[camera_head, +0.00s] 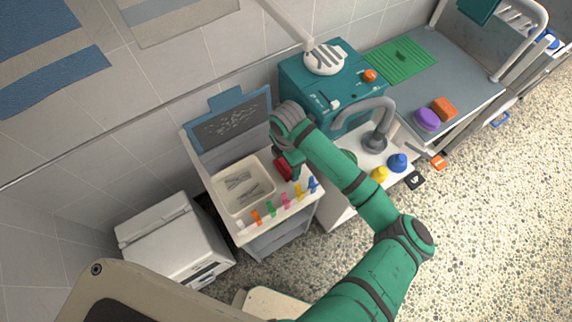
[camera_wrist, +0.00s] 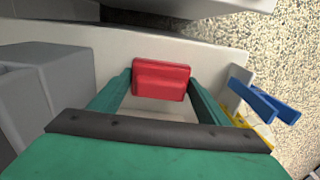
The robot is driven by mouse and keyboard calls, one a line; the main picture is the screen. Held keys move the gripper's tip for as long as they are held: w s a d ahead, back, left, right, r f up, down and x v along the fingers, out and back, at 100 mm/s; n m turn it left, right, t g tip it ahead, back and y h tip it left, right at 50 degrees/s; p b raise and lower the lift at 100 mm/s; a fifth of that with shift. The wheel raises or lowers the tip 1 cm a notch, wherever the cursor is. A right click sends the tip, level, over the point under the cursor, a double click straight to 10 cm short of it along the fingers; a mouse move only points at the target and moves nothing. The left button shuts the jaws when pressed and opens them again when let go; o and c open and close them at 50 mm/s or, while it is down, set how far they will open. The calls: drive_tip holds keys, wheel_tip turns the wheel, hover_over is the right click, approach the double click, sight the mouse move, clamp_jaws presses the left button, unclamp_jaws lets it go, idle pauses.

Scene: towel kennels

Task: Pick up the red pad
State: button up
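The red pad (camera_head: 283,169) is at the right of the white counter top, beside the basin in the head view. In the wrist view the red pad (camera_wrist: 161,80) lies between the tips of my two green fingers. My gripper (camera_wrist: 160,84) has its fingers spread about as wide as the pad, one at each side. No clear gap shows between the fingers and the pad, so I cannot tell whether they press on it. In the head view my gripper (camera_head: 291,167) points down at the pad and partly hides it.
A cream basin (camera_head: 222,197) stands left of the pad. Several coloured clips, including a blue one (camera_head: 313,186), line the counter's front edge. A grey faucet (camera_head: 377,109) and a teal machine (camera_head: 300,85) stand to the right and behind. A dark board (camera_head: 230,123) rises behind the basin.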

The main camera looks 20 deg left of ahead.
wheel_tip(320, 180, up, 10)
idle(0.7)
drive_tip(key=shift+o, duration=0.8)
